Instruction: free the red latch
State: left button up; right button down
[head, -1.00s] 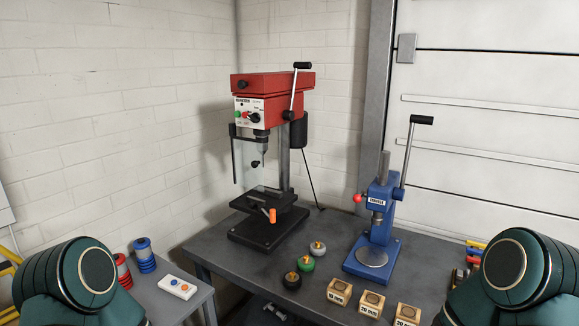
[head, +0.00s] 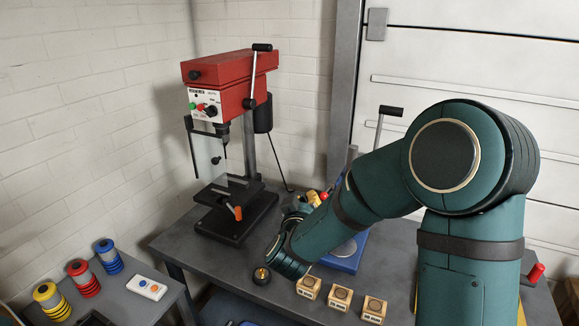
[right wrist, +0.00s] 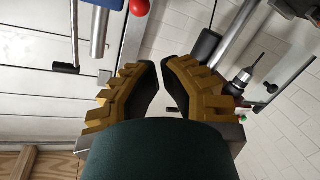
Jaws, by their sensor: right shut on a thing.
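The blue press (head: 345,263) stands on the bench behind my right arm, which hides most of its body. Its red ball latch (head: 323,196) shows as a small red patch right beside my right gripper (head: 311,199). In the right wrist view the red ball (right wrist: 139,6) is at the top edge, past the fingertips and not visibly between them. My right gripper's yellow, dark-padded fingers (right wrist: 161,70) are drawn close together with a narrow gap. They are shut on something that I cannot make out. My left gripper is out of view.
The red drill press (head: 228,85) stands left of my right gripper. Wooden blocks (head: 340,298) line the bench's front edge. A side table holds coloured spools (head: 82,278) and a button box (head: 146,288).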

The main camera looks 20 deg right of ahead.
jog(key=shift+h, duration=0.6)
jog(key=shift+w+d+f+p, duration=0.1)
jog(key=shift+w+d+f, duration=0.05)
jog(key=shift+w+d, duration=0.95)
jog(key=shift+w+d+f+p, duration=0.15)
jog(key=shift+w+d, duration=0.6)
jog(key=shift+d, duration=0.6)
jog(key=shift+w+d+f+p, duration=0.1)
jog(key=shift+w+d, duration=0.85)
jog(key=shift+d, duration=0.25)
jog(key=b, duration=0.1)
jog(key=f+b, duration=0.1)
jog(key=b, duration=0.1)
jog(key=t+b, duration=0.1)
jog(key=b, duration=0.1)
jog(key=shift+s+a+f+h, duration=0.3)
jog(key=shift+a+f+h, duration=0.05)
jog(key=shift+f+h, duration=0.05)
